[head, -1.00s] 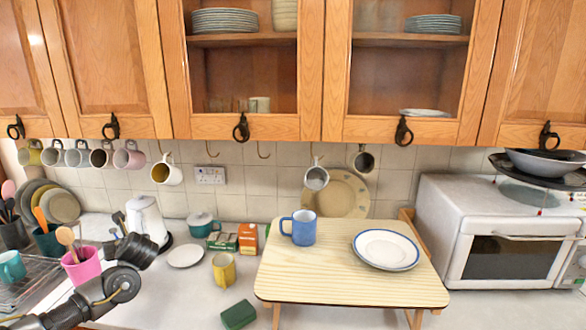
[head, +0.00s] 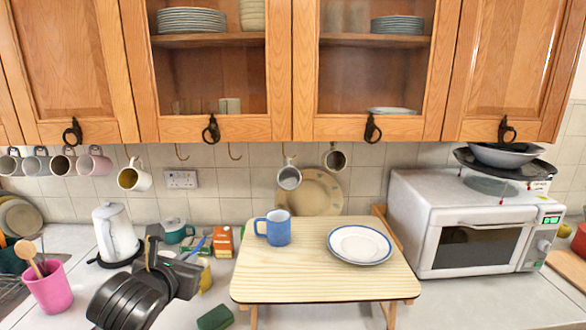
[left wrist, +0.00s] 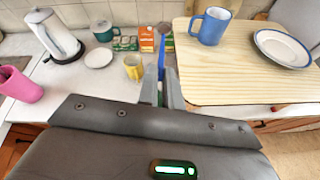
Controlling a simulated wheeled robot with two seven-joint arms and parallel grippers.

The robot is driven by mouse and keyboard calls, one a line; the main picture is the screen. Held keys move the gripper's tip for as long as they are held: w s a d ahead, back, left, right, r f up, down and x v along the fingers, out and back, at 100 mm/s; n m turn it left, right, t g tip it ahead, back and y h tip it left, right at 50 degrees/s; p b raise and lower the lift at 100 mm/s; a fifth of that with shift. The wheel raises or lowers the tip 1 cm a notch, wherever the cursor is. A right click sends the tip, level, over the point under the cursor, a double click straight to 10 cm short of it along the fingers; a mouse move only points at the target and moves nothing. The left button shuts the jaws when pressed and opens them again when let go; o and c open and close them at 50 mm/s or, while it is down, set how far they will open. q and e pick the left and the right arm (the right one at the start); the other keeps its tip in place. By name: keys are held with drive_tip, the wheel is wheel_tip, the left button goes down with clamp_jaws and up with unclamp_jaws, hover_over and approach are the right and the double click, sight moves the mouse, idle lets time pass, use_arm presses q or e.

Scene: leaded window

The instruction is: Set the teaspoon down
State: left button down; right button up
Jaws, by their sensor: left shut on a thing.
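My left gripper (head: 186,262) is in the air over the counter, left of the small wooden table (head: 330,287). It is shut on a slim blue teaspoon (head: 197,245), which sticks out beyond the fingertips. In the left wrist view the teaspoon (left wrist: 161,58) stands between the two fingers (left wrist: 162,88), apart from the table's left edge. Part of it is hidden by the fingers. My right gripper is not in view.
A blue mug (head: 278,229) and a blue-rimmed white plate (head: 359,244) stand on the small table, with bare wood in front. Behind the gripper are a kettle (head: 116,232), a teal pot (head: 174,231) and an orange box (head: 223,242). A yellow mug (left wrist: 133,67) and a green block (head: 215,318) are close by.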

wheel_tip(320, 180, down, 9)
drive_tip(key=b, duration=0.8)
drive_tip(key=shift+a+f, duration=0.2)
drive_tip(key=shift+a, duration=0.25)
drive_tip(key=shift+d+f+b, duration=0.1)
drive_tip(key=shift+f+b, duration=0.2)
drive_tip(key=shift+b, duration=0.25)
